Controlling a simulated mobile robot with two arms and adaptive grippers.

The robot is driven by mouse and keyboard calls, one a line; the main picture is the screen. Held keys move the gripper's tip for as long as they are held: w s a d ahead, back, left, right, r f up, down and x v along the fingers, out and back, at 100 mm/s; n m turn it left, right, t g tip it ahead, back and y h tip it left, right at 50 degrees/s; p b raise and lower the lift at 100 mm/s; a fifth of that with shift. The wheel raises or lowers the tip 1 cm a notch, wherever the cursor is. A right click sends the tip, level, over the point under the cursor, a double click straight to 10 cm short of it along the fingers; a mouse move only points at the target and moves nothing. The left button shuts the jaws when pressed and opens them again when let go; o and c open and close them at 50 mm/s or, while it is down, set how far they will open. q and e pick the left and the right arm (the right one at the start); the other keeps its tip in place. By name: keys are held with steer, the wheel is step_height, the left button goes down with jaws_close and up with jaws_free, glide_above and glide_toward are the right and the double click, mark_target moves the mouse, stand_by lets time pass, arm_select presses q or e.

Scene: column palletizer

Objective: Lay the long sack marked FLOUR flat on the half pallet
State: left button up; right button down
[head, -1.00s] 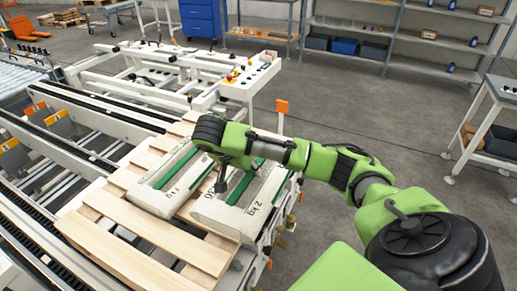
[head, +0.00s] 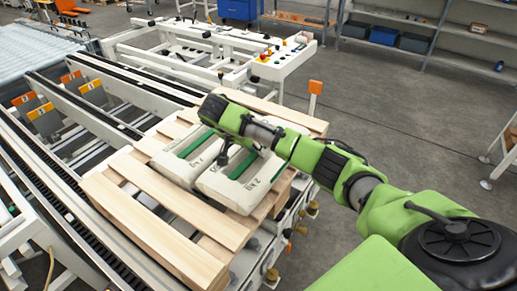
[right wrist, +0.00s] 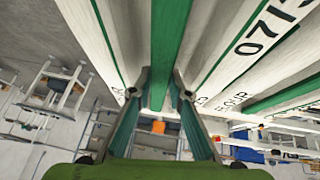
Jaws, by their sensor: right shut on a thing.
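Two pale sacks with green bands lie side by side on the wooden pallet (head: 165,195). My right gripper (head: 223,158) reaches down at the nearer right sack (head: 262,187), which has "2 kg" print showing. My forearm and hand hide part of both sacks. The other sack (head: 172,168) lies just left of the held one. My left gripper is not in view.
A roller conveyor (head: 45,55) and frame rails run along the left. A white control panel (head: 285,58) with buttons stands behind the pallet. An orange marker post (head: 315,87) rises at its right rear. Open grey floor lies to the right, with shelves behind.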

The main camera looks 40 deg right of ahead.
steer(key=shift+w+f, duration=0.2)
steer(key=shift+f, duration=1.15)
steer(key=c, duration=2.1)
jaws_free()
steer(key=shift+s+a+f, duration=0.1)
steer(key=shift+s+f, duration=0.15)
steer(key=shift+f, duration=0.1)
steer(key=shift+o, duration=1)
steer(key=shift+r, duration=0.15)
steer(key=shift+a, duration=0.1)
steer(key=v, duration=0.6)
steer(key=shift+w, duration=0.15)
steer(key=p+v, duration=0.4)
steer(key=v, duration=0.2)
steer(key=shift+p, duration=0.3)
